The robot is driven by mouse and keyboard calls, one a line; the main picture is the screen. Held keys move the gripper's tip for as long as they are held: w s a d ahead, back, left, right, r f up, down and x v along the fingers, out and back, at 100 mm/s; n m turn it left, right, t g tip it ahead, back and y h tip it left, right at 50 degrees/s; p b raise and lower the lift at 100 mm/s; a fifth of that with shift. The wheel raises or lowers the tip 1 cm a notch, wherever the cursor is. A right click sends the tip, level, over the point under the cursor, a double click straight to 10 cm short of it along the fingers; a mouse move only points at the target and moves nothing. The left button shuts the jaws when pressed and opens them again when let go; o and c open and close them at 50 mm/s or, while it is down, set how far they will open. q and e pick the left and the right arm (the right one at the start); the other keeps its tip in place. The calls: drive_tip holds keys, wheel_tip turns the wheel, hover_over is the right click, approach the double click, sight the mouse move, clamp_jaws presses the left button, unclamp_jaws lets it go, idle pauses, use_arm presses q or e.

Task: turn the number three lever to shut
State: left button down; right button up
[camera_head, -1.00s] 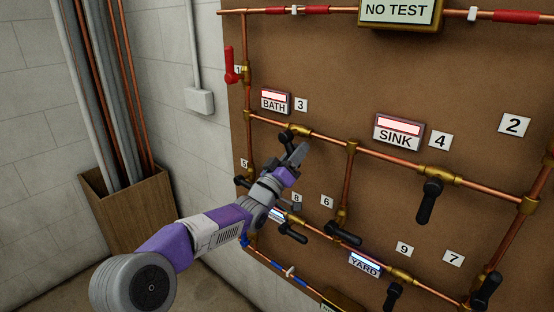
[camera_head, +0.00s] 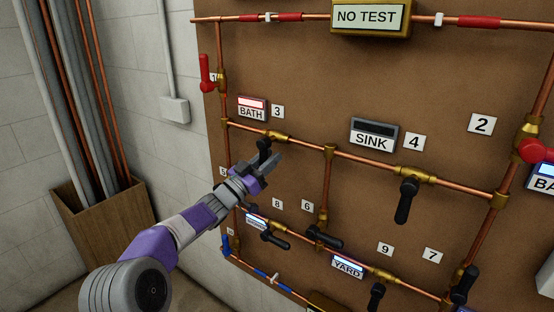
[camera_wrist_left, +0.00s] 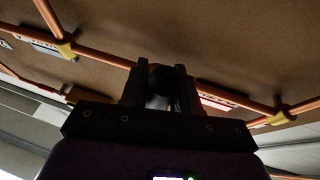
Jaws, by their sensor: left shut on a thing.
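The number three label (camera_head: 278,112) sits beside the lit BATH sign (camera_head: 252,108). Below it is a brass valve (camera_head: 278,136) on the copper pipe, with a black lever (camera_head: 264,146) that hangs down and left, mostly hidden by my gripper. My left gripper (camera_head: 267,158) is shut on this lever. In the left wrist view the lever's dark rounded end (camera_wrist_left: 166,80) stands between the two fingers. The lever's exact angle is hard to tell. My right gripper is not in view.
Nearby black levers are the number four lever (camera_head: 406,200), the number eight lever (camera_head: 275,240) and the number six lever (camera_head: 323,238). A red lever (camera_head: 206,73) is at upper left. The SINK sign (camera_head: 373,135) is dark; the YARD sign (camera_head: 347,267) is lit.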

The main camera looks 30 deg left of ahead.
use_arm(q)
drive_tip(key=shift+r, duration=0.1)
drive_tip(key=c, duration=0.9)
unclamp_jaws()
drive_tip(key=shift+a, duration=0.1)
drive_tip(key=v, duration=0.7)
drive_tip(key=shift+s, duration=0.25)
